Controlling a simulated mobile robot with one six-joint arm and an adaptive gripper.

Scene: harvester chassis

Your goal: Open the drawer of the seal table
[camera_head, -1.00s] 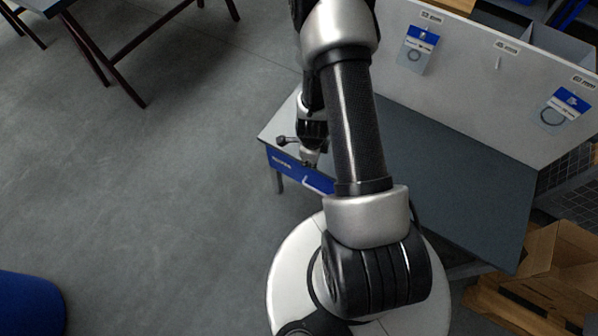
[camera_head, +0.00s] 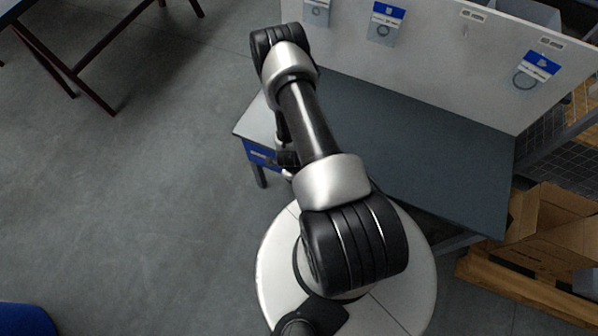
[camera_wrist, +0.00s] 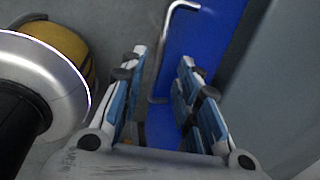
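The seal table (camera_head: 440,150) has a dark grey top and a white back panel. Its blue drawer front (camera_head: 262,154) shows at the left end in the head view, partly hidden by my arm. In the wrist view the blue front (camera_wrist: 212,35) fills the upper middle, with a silver bar handle (camera_wrist: 166,45) on it. My gripper (camera_wrist: 163,57) is open, with one finger on each side of the handle's line. I cannot tell whether the fingers touch it. In the head view my gripper is mostly hidden beneath the arm. I see no clear gap at the drawer.
Seal pouches with blue labels hang on the back panel (camera_head: 430,50). A cardboard box (camera_head: 550,225) on a wooden pallet stands at the right. A dark-legged table (camera_head: 60,60) is at the upper left, and a blue object (camera_head: 25,318) at the lower left. Floor between is clear.

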